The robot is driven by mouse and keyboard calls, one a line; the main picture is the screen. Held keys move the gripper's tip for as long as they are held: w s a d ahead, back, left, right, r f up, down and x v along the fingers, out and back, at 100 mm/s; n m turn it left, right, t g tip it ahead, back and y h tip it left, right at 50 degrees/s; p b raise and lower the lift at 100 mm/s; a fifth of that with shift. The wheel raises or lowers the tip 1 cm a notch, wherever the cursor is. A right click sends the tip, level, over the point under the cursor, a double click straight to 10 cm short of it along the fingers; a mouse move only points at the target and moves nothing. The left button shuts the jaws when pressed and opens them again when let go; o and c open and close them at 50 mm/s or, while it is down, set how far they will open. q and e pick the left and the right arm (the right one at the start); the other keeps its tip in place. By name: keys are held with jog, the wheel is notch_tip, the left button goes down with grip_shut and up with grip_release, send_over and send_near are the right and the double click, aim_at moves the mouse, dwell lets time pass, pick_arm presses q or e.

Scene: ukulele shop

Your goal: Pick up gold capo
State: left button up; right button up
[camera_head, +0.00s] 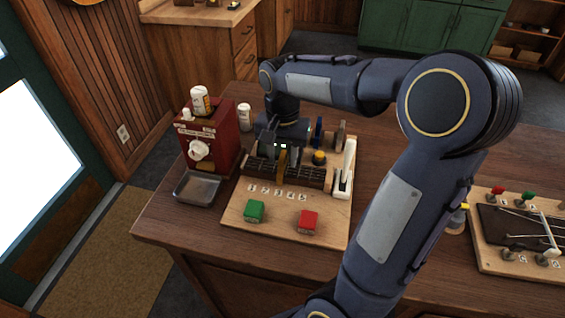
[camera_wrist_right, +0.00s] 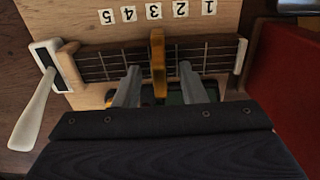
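The gold capo (camera_head: 282,166) stands upright across the dark fretboard (camera_head: 256,171) on a wooden board, near the number 3 label. It also shows in the right wrist view (camera_wrist_right: 158,62). My right gripper (camera_head: 280,154) reaches down over the fretboard from behind. In the wrist view its two grey fingers (camera_wrist_right: 160,80) are spread, one on each side of the capo, with a visible gap on both sides. The far end of the capo is partly hidden by the gripper. My left gripper is not in view.
A green cube (camera_head: 254,211) and a red cube (camera_head: 307,222) sit at the board's front. A white lever (camera_head: 346,168) stands at its right end. A red dispenser (camera_head: 208,140) with a metal tray (camera_head: 197,188) is at the left. A blue upright piece (camera_head: 318,132) stands behind.

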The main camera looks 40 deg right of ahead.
grip_shut()
jog(key=shift+r, duration=0.1)
dwell(0.3)
